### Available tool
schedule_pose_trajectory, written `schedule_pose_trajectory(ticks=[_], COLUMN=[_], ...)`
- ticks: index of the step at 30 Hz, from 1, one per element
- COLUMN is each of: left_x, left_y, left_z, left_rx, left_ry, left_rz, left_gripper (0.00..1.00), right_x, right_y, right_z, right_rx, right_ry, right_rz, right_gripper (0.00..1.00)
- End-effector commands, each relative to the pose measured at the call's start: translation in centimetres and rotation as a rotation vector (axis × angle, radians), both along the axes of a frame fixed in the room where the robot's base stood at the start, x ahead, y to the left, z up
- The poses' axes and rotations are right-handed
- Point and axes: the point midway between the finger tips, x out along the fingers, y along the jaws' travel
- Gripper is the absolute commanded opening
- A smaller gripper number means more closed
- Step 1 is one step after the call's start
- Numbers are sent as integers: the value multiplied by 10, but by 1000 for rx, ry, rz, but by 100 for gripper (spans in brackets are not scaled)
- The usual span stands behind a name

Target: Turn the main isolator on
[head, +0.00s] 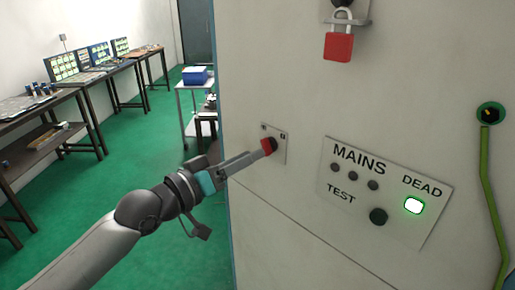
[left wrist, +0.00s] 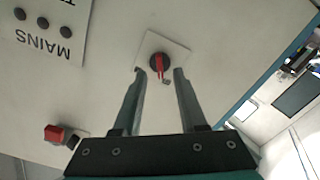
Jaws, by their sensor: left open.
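The main isolator appears to be the red and black rotary switch (head: 269,145) on a small pale plate (head: 281,156) on the cabinet front. In the left wrist view its red handle (left wrist: 159,66) lies nearly upright in the picture, on a black round base. My left gripper (head: 258,153) is open in front of the switch. In the left wrist view its fingertips (left wrist: 158,74) stand on either side of the handle, with gaps visible; whether they touch the plate I cannot tell. The plate's markings are too small to read. My right gripper is not in view.
A red padlock (head: 338,47) hangs from a hasp above. A panel (head: 345,201) reads MAINS, TEST and DEAD; the DEAD lamp (head: 414,206) is lit and three lamps are dark. A green cable (head: 487,185) runs down the right. Benches (head: 85,95) and a trolley (head: 193,83) stand behind left.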

Motion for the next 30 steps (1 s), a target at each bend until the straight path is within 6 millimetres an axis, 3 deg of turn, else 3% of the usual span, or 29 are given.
schedule_pose_trajectory(ticks=[9,19,30], left_x=[22,23,23], left_y=[-22,-24,-24], left_z=[0,0,0], left_rx=[0,1,1], left_ry=[-1,-1,-1], left_rz=[-1,0,0], left_gripper=[41,41,1], right_x=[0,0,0], right_y=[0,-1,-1], right_z=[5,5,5], right_rx=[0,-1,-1], right_ry=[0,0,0], right_rz=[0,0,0], right_gripper=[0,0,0])
